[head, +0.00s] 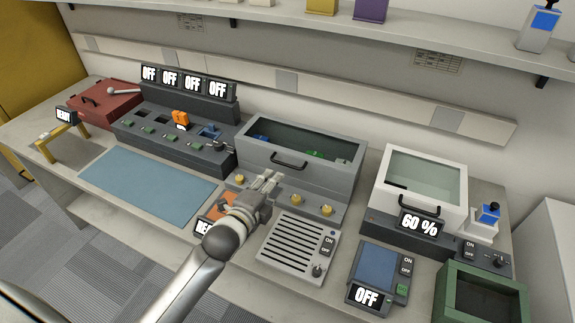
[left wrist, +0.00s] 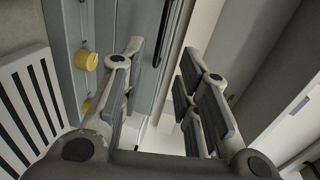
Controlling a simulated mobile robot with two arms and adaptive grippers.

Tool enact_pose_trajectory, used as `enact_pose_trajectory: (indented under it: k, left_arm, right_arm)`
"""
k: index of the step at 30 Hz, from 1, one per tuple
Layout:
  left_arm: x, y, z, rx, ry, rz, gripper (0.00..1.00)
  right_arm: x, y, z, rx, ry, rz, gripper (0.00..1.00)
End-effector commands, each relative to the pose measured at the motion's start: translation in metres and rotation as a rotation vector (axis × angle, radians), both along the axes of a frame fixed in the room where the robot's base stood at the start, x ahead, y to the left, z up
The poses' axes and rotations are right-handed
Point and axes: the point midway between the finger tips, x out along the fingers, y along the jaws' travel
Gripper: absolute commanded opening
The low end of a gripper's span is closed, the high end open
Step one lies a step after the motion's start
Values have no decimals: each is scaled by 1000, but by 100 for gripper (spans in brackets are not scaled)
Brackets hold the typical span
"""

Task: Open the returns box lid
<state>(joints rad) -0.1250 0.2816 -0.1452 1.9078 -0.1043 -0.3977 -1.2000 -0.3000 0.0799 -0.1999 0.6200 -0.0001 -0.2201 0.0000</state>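A grey box (head: 345,183) with a dark see-through panel (head: 335,145) on top stands at the middle of the bench. A black bar handle (head: 290,160) is on its front edge, and blue and green items show inside. The panel looks closed. No returns label is readable on any box. My left gripper (head: 268,181) is in front of the grey box, just below and left of the handle. In the left wrist view its fingers (left wrist: 160,85) are apart with nothing held between them. Contact with the handle cannot be told. My right gripper is not in view.
Yellow knobs (head: 326,210) line the ledge before the grey box. A white lidded box (head: 455,185) showing 60 % and a green bin (head: 445,295) stand right. A red case (head: 110,105) and dark slot rack (head: 165,145) stand left. The blue mat (head: 145,180) is clear.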

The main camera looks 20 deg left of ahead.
Motion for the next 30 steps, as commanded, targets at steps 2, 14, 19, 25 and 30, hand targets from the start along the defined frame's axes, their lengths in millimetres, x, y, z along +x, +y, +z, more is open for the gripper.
enact_pose_trajectory:
  k: [2, 14, 19, 25, 30]
  left_arm:
    - [5, 0, 0, 4, -4, -1, 30]
    - [55, -5, -10, -1, -1, 0, 30]
    - [77, -7, -15, -2, -1, 0, 30]
    - [95, -8, -20, -1, 0, 0, 30]
    - [102, -9, -22, -1, 0, 0, 30]
  right_arm:
    - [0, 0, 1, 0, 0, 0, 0]
    - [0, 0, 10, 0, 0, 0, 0]
    - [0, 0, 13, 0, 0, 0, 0]
    - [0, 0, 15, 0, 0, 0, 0]
    - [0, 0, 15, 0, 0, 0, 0]
